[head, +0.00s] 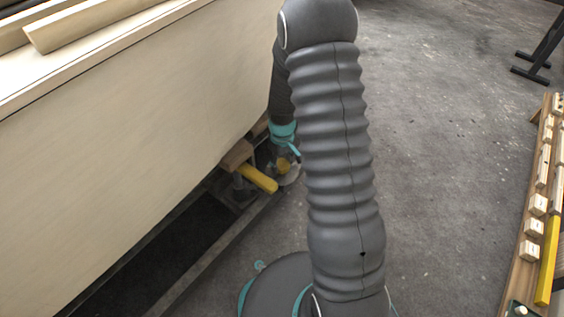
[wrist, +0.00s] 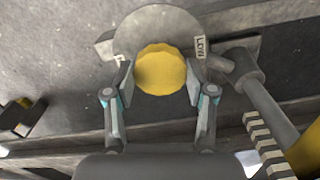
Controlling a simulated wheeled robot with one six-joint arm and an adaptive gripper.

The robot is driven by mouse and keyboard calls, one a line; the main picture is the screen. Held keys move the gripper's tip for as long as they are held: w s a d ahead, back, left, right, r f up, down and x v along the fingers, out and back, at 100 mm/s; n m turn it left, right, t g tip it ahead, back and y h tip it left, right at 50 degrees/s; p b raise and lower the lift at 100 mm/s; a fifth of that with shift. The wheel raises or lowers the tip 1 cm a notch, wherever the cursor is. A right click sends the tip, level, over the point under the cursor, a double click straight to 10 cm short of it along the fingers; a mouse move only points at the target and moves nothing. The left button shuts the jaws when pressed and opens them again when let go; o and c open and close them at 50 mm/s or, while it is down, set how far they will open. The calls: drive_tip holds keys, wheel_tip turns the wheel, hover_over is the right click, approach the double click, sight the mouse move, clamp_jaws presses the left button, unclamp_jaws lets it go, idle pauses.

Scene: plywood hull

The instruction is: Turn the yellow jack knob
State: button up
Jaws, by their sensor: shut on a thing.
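The yellow jack knob (wrist: 160,70) is a round, scalloped knob in front of a grey disc (wrist: 160,27) in the wrist view. A label reading "LOW" is on the disc's right side, and another label is partly hidden at left. My gripper (wrist: 160,80) has one finger on each side of the knob and is shut on it. In the head view the knob (head: 283,164) shows small beside the hull, just below my gripper's teal part; my arm hides some of this area.
A yellow bar (head: 258,179) sticks out left of the knob, under the plywood hull (head: 130,130). In the wrist view a grey rod (wrist: 268,105) stands close to the right finger. A rack of wooden blocks (head: 537,205) is at far right. The concrete floor (head: 440,150) between is clear.

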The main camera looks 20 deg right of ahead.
sight(282, 164)
drive_tip(key=o, duration=1.2)
drive_tip(key=shift+c, duration=0.2)
wheel_tip(282, 164, up, 12)
